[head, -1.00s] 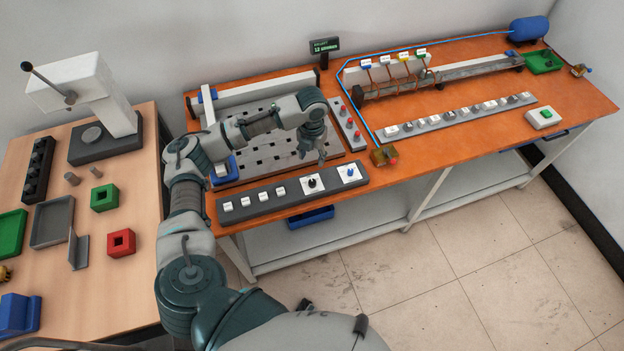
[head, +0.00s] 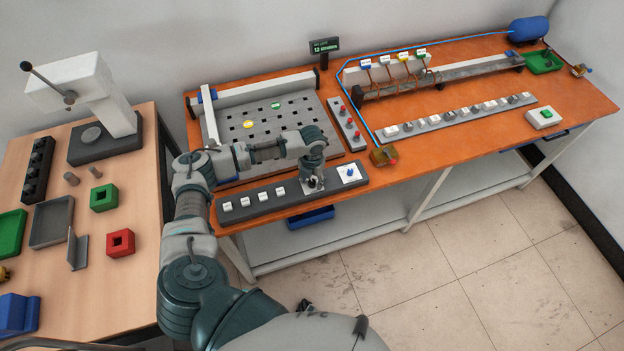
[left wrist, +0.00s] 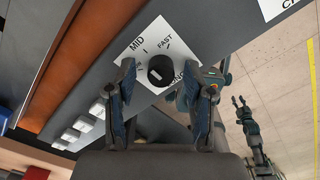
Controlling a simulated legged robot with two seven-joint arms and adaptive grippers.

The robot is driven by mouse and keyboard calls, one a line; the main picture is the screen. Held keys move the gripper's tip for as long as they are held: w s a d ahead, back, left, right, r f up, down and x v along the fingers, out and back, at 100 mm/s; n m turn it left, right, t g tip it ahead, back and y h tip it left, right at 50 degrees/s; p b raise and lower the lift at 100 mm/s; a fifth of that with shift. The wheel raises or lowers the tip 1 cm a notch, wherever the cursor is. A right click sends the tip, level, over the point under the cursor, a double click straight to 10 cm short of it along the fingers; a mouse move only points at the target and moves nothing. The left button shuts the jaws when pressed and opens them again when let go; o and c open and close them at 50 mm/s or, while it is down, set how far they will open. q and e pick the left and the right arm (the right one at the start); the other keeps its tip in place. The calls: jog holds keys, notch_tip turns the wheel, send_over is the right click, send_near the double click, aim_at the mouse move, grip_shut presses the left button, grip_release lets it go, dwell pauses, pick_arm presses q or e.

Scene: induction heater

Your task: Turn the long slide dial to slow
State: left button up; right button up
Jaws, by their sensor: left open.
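The long slide dial is a black round knob (left wrist: 160,70) on a white plate (left wrist: 150,50), seen in the left wrist view. FAST and MID are readable on the plate; a finger partly covers other lettering, ending in "NG". My left gripper (left wrist: 159,82) is open, with one finger on each side of the knob; I cannot tell whether they touch it. In the head view my left gripper (head: 314,183) is low over the dial's plate and hides most of it. My right gripper seems to show small at the right of the left wrist view (left wrist: 238,102); its state is unclear.
A blue knob (head: 349,172) on its own white plate is just right of the gripper. Several white buttons (head: 254,199) line the same grey panel to the left. A perforated plate (head: 285,135) lies behind. Open floor is in front.

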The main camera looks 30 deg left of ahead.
pick_arm(q)
grip_shut()
jog(key=shift+r+n+p, duration=0.15)
jog(key=shift+n+p, duration=0.15)
jog(key=shift+p, duration=0.4)
jog(key=n+p, duration=0.5)
jog(key=p, duration=0.1)
jog(key=shift+r+n+p, duration=0.1)
jog(key=shift+n+p, duration=0.3)
jog(key=n+p, duration=0.2)
jog(key=n, duration=0.1)
jog(key=shift+p, duration=0.3)
jog(key=shift+n+p, duration=0.7)
jog(key=shift+n, duration=0.5)
jog(key=shift+f, duration=0.2)
grip_release()
